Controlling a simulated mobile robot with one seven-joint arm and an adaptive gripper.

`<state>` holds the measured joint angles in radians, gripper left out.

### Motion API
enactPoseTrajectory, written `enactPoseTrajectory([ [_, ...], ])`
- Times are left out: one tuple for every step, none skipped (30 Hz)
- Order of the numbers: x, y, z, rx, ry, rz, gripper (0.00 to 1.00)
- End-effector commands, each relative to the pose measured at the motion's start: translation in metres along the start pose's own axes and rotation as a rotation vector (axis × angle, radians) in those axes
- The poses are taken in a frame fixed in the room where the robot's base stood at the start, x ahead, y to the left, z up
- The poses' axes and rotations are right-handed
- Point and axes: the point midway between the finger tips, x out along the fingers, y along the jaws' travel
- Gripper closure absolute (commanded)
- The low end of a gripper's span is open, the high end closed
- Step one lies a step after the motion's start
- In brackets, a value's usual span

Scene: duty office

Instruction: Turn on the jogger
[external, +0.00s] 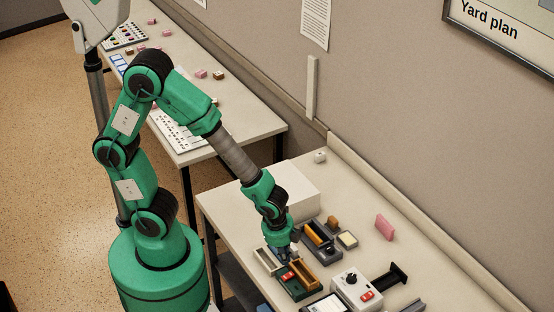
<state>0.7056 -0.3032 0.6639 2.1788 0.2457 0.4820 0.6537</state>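A pale control box (342,286) with a black knob (351,279) and a red switch (367,296) stands on the near table. A dark green unit (293,292) with a smaller red switch (287,275) and a tan-brown open tray lies left of it. I cannot tell for certain which of the two is the jogger, nor the switch positions. My gripper (284,254) points down just behind the green unit, close to a small grey piece. Its fingertips are small and partly hidden, so I cannot see whether it is open or holds anything.
A dark holder with an orange roller (315,236), a cream pad (347,239) and a large white box (291,186) stand near my gripper. A pink block (385,227) is toward the wall. A black bracket (391,275) sits beside the control box.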

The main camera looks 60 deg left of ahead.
Motion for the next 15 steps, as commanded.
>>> enactPoseTrajectory([
  [0.010, 0.001, 0.000, -0.001, -0.001, 0.002, 1.00],
  [0.015, 0.001, 0.000, 0.000, -0.001, 0.001, 1.00],
  [0.022, 0.001, 0.000, 0.000, -0.002, 0.002, 1.00],
  [0.027, 0.001, 0.000, 0.001, -0.002, 0.002, 1.00],
  [0.032, 0.001, 0.000, 0.001, -0.001, 0.001, 1.00],
  [0.037, 0.001, 0.000, 0.001, -0.001, 0.002, 1.00],
  [0.042, 0.001, 0.000, 0.001, -0.001, 0.002, 1.00],
  [0.046, 0.001, 0.000, 0.000, -0.001, 0.001, 1.00],
  [0.051, 0.000, 0.000, 0.000, 0.000, 0.001, 1.00],
  [0.054, 0.000, 0.000, 0.000, 0.000, 0.001, 1.00],
  [0.057, 0.000, 0.000, 0.000, 0.000, 0.001, 1.00],
  [0.061, 0.000, 0.000, 0.000, -0.001, 0.001, 1.00],
  [0.063, 0.000, 0.000, 0.001, -0.001, 0.001, 1.00],
  [0.065, 0.000, 0.000, 0.001, 0.000, 0.000, 1.00],
  [0.067, 0.000, 0.000, 0.001, 0.000, 0.000, 1.00],
])
